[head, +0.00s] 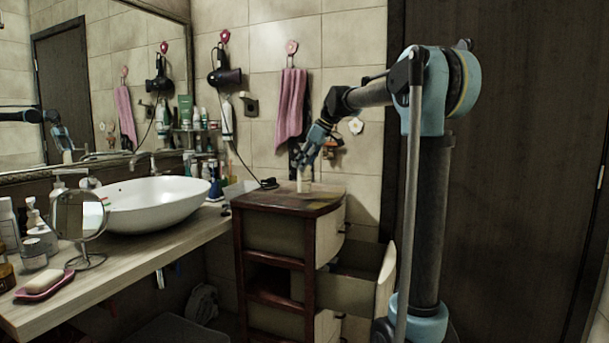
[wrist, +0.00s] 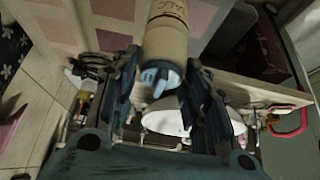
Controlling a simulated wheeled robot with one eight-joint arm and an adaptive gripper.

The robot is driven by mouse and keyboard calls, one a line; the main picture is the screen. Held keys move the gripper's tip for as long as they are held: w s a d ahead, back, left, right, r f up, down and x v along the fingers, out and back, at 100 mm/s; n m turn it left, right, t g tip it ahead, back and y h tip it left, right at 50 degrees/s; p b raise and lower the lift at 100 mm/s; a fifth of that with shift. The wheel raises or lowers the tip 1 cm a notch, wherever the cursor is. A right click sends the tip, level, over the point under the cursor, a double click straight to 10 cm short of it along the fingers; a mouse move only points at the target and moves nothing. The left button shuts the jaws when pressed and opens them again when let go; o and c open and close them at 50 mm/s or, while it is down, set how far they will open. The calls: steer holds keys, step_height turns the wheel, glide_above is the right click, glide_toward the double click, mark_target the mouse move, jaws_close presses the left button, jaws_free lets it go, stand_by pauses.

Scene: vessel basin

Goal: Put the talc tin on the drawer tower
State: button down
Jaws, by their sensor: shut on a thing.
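The talc tin (head: 304,181) is a small, pale tan cylinder, upright at the top of the drawer tower (head: 275,201). It also shows in the wrist view (wrist: 166,38), with dark lettering and a pale blue end between the fingers. My gripper (head: 303,166) points down and is shut on the tin, its fingers on both sides in the wrist view (wrist: 163,68). The tin's base appears at the tower's top surface; I cannot tell whether it touches. The tower is dark reddish wood with a brown top and one drawer (head: 345,285) pulled open.
A white basin (head: 150,205) stands on the wooden counter (head: 130,266) left of the tower. A round mirror (head: 80,214) and a soap dish (head: 45,286) stand on the counter. A dark cable end (head: 268,184) lies at the tower top's back left. The top's front is clear.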

steer(key=shift+f, duration=1.7)
steer(key=c, duration=0.9)
jaws_free()
steer(key=v, duration=1.2)
steer(key=s+d+f+m+h, duration=0.2)
steer(key=s+d+f+m, duration=0.2)
steer(key=s+f, duration=0.9)
steer(key=s+d+f+m+h, duration=0.1)
steer(key=s+d+f+m, duration=0.4)
steer(key=s+d+f, duration=0.3)
steer(key=s+d+f+m+h, duration=0.2)
steer(key=s+d+f+m, duration=0.2)
steer(key=s+f, duration=1.3)
steer(key=shift+s+d+f+m+h, duration=0.15)
steer(key=shift+d+f+m, duration=0.05)
steer(key=shift+d+f, duration=0.45)
steer(key=shift+s+d+f+m+h, duration=0.2)
steer(key=shift+d+f, duration=0.35)
steer(key=shift+f, duration=0.2)
